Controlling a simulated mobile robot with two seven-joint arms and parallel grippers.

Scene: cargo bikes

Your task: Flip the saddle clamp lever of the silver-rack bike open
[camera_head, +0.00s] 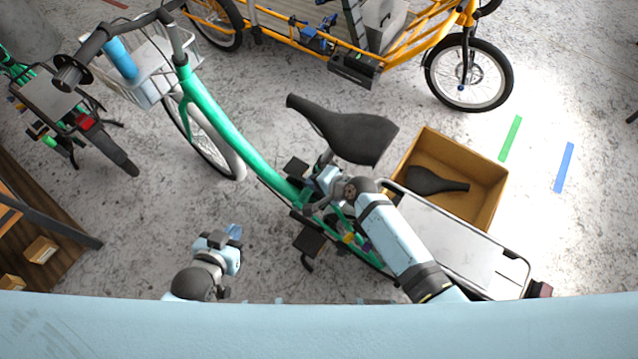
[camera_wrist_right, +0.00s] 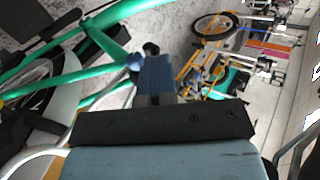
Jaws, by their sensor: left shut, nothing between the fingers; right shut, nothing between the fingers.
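The green bike (camera_head: 218,125) with the silver rack (camera_head: 470,245) stands across the middle of the head view. Its black saddle (camera_head: 350,135) sits above the seat tube. My right gripper (camera_head: 318,188) is shut and empty, just below the saddle by the seat post. In the right wrist view its blue fingers (camera_wrist_right: 153,68) point at the green frame, with a small dark round part (camera_wrist_right: 151,48) at their tips. I cannot tell whether they touch it. The clamp lever cannot be made out clearly. My left gripper (camera_head: 233,232) is shut and empty over the floor, left of the bike.
A cardboard box (camera_head: 485,205) holding a dark saddle (camera_head: 437,181) stands behind the rack. A yellow cargo bike (camera_head: 400,50) is at the back, and another bike (camera_head: 75,110) is at the left. A wooden shelf (camera_head: 40,250) is at lower left. Floor around my left gripper is clear.

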